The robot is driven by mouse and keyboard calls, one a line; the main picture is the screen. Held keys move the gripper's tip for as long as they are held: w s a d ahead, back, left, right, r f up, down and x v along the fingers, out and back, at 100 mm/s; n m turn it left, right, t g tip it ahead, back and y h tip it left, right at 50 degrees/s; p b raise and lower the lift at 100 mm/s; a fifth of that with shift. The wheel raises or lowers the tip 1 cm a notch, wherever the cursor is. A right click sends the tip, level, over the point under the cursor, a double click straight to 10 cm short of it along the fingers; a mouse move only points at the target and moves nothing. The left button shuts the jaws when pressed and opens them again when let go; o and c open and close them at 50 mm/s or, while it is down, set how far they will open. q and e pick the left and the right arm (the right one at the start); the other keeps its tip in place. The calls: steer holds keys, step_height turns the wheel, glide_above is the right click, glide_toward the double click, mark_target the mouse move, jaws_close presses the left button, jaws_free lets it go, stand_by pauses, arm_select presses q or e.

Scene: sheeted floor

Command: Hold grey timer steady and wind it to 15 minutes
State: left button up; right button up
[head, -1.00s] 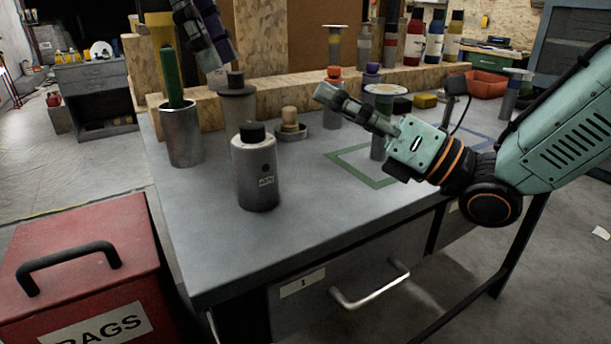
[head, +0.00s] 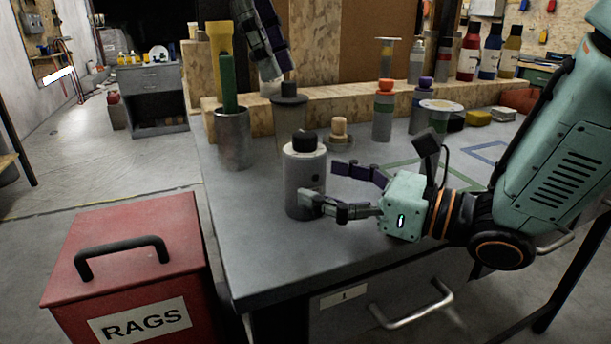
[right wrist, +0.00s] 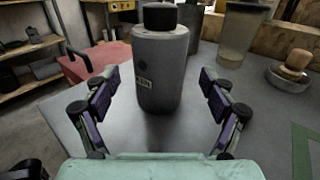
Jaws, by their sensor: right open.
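The grey timer (head: 304,178), a grey cylinder with a black knob on top and a small label, stands upright near the bench's left front. My right gripper (head: 320,184) is open, with one finger near its front and the other on its right side. In the right wrist view the timer (right wrist: 160,72) stands between the two spread fingers, slightly beyond their tips, with gaps on both sides. My left gripper (head: 268,78) hangs behind the timer, close to a dark-topped container; its jaw opening is not clear.
Behind the timer stand a metal cup (head: 233,138) with a green-handled tool, a dark-topped container (head: 291,120) and a wooden knob in a dish (head: 340,138). Orange- and purple-capped bottles are farther right. A red rags box (head: 130,265) sits left of the bench (head: 255,255).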

mark_target(303, 176)
steer(key=shift+x, duration=2.05)
steer(key=shift+c, duration=0.2)
